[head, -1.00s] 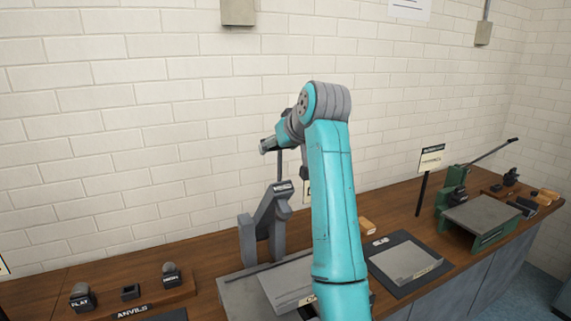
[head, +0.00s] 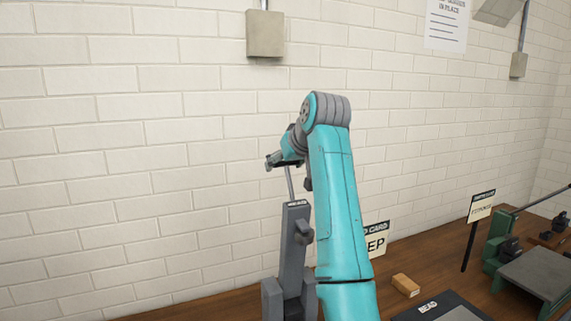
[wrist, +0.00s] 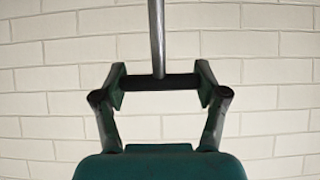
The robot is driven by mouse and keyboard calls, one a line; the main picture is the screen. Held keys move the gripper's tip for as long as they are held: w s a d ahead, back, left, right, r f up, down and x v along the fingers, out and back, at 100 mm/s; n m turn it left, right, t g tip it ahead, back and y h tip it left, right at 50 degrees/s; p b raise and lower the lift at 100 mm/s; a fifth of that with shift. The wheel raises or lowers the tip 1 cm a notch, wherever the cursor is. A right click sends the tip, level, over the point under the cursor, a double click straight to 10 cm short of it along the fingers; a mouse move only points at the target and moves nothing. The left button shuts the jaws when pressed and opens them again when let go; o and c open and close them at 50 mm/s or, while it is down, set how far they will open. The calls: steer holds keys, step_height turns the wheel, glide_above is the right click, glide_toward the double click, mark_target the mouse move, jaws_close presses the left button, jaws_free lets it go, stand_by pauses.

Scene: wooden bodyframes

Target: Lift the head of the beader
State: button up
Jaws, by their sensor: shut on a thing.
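The beader stands on the bench at lower centre in the head view, its grey uprights (head: 272,297) cut by the lower frame edge. Its grey head (head: 296,245), labelled BEAD, stands nearly upright. A thin metal lever rod (head: 291,184) rises from the head to my gripper (head: 280,160). The rod also shows in the wrist view (wrist: 157,38), joining a dark crossbar handle (wrist: 160,83). My gripper (wrist: 161,84) is shut on this handle, one finger at each end. My arm hides part of the beader's right side.
A green machine with a grey plate (head: 540,272) stands at right. A wooden block (head: 405,285) and a dark mat marked BEAD (head: 445,310) lie on the wooden bench (head: 390,262). A sign (head: 481,205) stands on a post. A brick wall (head: 130,150) is close behind.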

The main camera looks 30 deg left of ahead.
steer(key=shift+w+a, duration=0.15)
steer(key=shift+a, duration=0.05)
steer(key=o, duration=1.7)
steer(key=v, duration=1.1)
steer(key=shift+d+r, duration=0.25)
steer(key=shift+r, duration=0.05)
